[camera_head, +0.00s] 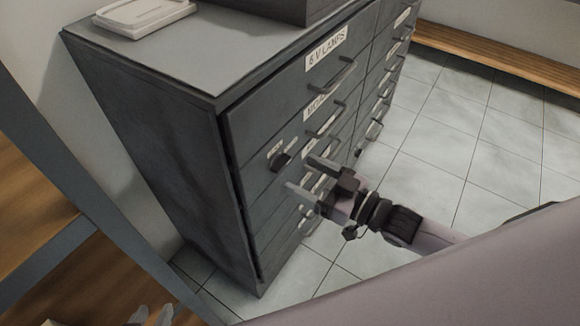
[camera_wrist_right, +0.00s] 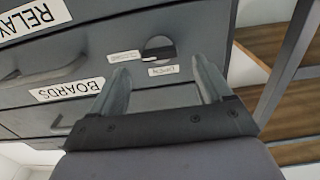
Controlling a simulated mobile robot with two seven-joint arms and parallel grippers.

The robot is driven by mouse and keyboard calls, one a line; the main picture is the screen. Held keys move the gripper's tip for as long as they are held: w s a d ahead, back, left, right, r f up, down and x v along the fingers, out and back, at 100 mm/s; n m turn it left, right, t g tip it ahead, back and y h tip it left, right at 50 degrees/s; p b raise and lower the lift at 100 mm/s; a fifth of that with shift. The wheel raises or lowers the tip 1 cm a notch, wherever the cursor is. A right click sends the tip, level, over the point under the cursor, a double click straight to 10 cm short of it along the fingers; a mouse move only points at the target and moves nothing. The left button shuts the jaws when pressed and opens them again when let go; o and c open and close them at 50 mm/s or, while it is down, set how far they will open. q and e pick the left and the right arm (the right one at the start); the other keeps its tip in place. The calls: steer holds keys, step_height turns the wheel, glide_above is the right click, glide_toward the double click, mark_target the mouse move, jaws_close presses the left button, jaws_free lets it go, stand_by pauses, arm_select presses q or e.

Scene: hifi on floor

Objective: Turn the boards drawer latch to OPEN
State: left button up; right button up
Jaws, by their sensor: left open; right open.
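The boards drawer latch is a dark round knob (camera_wrist_right: 158,47) on the grey drawer front in the right wrist view. Small OPEN (camera_wrist_right: 163,70) and CLOSED (camera_wrist_right: 123,58) labels sit beside it. A pale mark on the knob's bar appears on the side towards CLOSED. The BOARDS label (camera_wrist_right: 67,90) is to the left. In the head view the latch (camera_head: 280,161) is near the cabinet's left front edge. My right gripper (camera_head: 298,173) is open and empty, its fingers pointing at the drawer front, apart from the knob. My left gripper (camera_head: 151,315) is open at the bottom edge, partly cut off.
The grey cabinet (camera_head: 150,135) has several drawers with bar handles (camera_head: 340,74) that stick out near my right gripper. A white object (camera_head: 143,15) and a dark box lie on top. A wooden bench (camera_head: 490,55) stands at the back right. Tiled floor (camera_head: 440,135) is clear on the right.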

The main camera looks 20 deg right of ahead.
mark_target(285, 166)
steer(key=shift+x, duration=2.05)
steer(key=c, duration=1)
